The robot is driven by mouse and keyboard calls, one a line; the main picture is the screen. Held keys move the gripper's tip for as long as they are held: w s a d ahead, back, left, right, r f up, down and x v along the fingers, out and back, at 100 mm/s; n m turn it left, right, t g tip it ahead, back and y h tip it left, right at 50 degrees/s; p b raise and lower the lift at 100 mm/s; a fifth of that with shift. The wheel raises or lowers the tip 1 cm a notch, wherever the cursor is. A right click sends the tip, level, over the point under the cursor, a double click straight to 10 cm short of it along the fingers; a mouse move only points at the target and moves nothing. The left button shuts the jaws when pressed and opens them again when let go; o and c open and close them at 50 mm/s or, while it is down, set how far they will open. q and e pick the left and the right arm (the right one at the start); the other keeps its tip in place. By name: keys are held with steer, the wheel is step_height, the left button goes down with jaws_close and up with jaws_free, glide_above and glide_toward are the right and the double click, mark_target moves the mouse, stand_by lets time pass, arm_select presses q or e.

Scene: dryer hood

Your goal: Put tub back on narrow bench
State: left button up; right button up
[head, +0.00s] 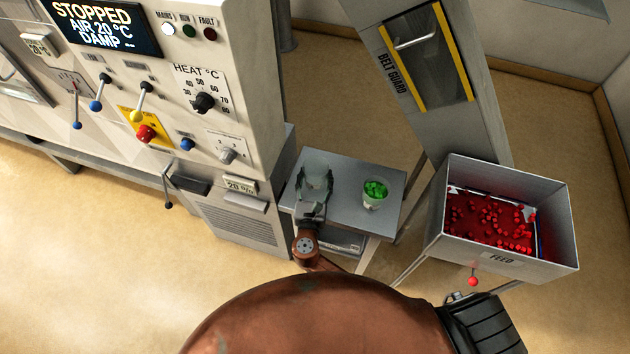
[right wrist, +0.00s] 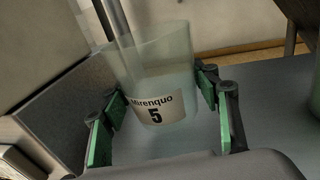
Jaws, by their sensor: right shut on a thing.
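A clear, pale tub (head: 314,170) is at the left end of the narrow grey bench (head: 345,212). My left gripper is not in view.
A second tub with green pieces (head: 375,193) stands on the bench to the right. The feed hopper (head: 440,212) with red pieces is farther right. The control cabinet (head: 225,60) rises close by on the left. The belt guard (head: 425,60) is behind.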

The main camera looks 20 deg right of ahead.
steer(key=shift+f, duration=1.2)
steer(key=shift+f, duration=0.15)
steer(key=o, duration=1.4)
steer(key=shift+o, duration=0.2)
steer(key=v, duration=1.2)
